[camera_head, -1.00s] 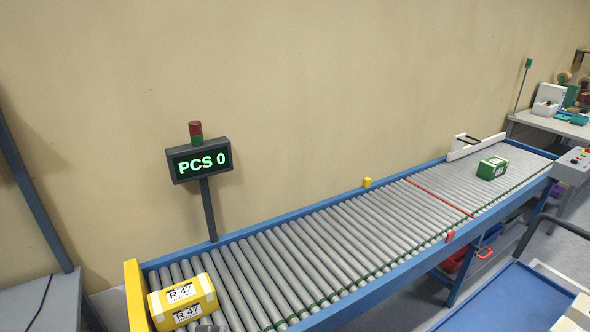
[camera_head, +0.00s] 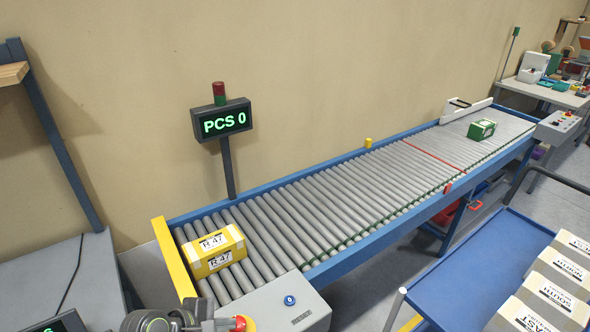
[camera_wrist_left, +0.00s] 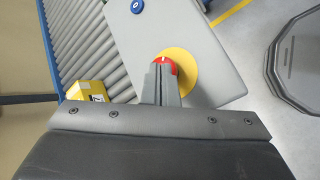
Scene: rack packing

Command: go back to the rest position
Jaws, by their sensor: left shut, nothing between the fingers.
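My left gripper (camera_head: 218,322) shows at the bottom edge of the head view, beside the red button (camera_head: 242,323) on the grey control box (camera_head: 285,305). In the left wrist view its fingers (camera_wrist_left: 160,80) are together with nothing between them. They overlap the red button, which sits on a yellow disc (camera_wrist_left: 182,80); I cannot tell whether they touch it. My right gripper is not in view.
A yellow R 47 box (camera_head: 213,252) lies at the near end of the roller conveyor (camera_head: 330,195). A green box (camera_head: 481,130) is at the far end. A blue cart (camera_head: 470,265) with several labelled boxes stands right. The "PCS 0" display (camera_head: 223,122) stands behind the conveyor.

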